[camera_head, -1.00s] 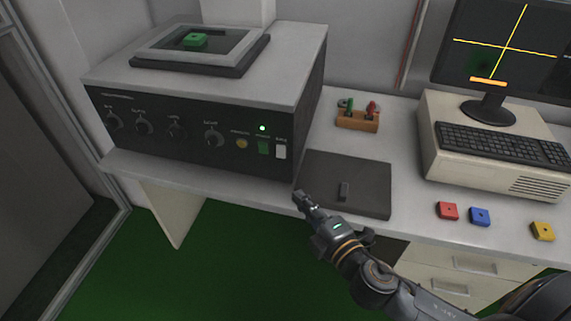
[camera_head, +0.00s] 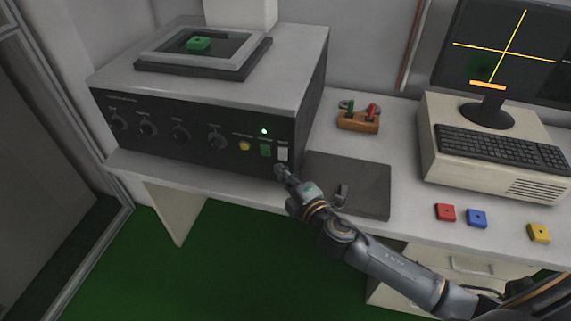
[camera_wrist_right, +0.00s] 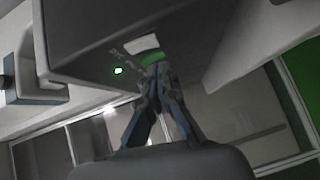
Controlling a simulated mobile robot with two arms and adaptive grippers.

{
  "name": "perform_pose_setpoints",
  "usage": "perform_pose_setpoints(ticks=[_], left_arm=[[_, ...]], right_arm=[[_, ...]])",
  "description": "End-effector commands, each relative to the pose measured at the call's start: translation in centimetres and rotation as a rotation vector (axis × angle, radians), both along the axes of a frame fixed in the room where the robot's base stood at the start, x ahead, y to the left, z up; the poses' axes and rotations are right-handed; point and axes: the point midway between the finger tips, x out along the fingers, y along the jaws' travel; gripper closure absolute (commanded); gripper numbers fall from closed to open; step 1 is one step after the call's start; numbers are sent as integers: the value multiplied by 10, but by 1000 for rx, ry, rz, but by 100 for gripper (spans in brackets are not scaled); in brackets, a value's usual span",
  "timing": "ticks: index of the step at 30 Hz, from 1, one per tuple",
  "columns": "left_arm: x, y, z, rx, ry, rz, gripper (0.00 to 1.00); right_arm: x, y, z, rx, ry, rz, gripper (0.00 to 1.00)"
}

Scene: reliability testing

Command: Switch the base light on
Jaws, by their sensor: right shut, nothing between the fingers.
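The machine's dark front panel (camera_head: 190,132) carries a white rocker switch (camera_head: 283,153) at its right end, with a small label above it. A green switch (camera_head: 265,150) sits just left of it, under a lit green lamp (camera_head: 264,131). My right gripper (camera_head: 281,171) is shut and empty, its tips just below the white switch; I cannot tell whether they touch the panel. In the right wrist view the shut fingertips (camera_wrist_right: 157,72) are close to the green switch (camera_wrist_right: 152,58), with the white switch (camera_wrist_right: 147,42) beyond. My left gripper is not in view.
A framed tray with a green block (camera_head: 198,44) sits on top of the machine. A dark flat plate (camera_head: 355,180) lies right of my gripper. A wooden holder (camera_head: 358,119), computer keyboard (camera_head: 500,146) and coloured blocks stand farther right.

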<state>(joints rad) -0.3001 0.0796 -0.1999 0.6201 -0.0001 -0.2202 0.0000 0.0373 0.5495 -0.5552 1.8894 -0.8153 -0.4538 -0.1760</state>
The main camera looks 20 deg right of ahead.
Motion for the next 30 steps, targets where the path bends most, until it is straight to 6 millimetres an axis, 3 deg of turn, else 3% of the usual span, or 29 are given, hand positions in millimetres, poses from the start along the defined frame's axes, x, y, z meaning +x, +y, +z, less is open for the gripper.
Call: perform_pose_setpoints(ticks=[7,19,25,30], left_arm=[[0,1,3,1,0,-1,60],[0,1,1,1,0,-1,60],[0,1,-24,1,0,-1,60],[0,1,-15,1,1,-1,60]], right_arm=[[18,-13,-3,-1,0,-1,100],[19,-14,-4,-1,-1,0,100],[24,-16,-13,-28,-46,1,100],[24,-16,-5,-30,-46,1,100]])
